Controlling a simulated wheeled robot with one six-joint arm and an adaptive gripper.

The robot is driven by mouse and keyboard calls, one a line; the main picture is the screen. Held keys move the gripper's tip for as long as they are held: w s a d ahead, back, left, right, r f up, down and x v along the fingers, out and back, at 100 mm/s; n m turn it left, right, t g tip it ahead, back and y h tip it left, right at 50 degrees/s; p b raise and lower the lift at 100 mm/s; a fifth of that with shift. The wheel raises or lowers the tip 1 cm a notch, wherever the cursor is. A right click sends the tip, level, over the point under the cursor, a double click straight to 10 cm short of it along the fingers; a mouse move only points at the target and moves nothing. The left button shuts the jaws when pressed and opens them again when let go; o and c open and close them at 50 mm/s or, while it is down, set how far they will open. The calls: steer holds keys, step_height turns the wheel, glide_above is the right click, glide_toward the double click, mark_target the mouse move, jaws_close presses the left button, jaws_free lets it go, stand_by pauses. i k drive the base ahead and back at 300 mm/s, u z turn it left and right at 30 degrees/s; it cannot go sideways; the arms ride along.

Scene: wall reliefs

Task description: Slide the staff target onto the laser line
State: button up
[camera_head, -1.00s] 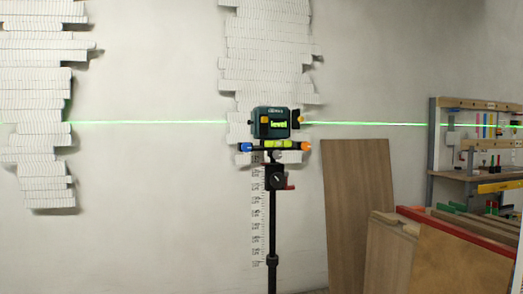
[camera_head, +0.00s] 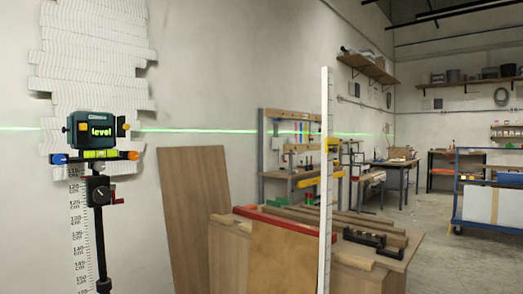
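A pale upright staff (camera_head: 325,230) stands right of the middle, in front of a workbench. My gripper is not in view.
A wooden panel (camera_head: 193,205) leans on the wall. A wooden crate or bench with a red edge (camera_head: 289,217) stands near the staff. A blue cart (camera_head: 484,205) is at the right. The floor (camera_head: 450,262) between looks clear.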

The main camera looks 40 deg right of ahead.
mark_target(332, 144)
steer(key=z, duration=1.85)
steer(key=k, duration=0.35)
steer(key=z, duration=0.45)
steer(key=i, duration=0.95)
steer(key=u, duration=0.75)
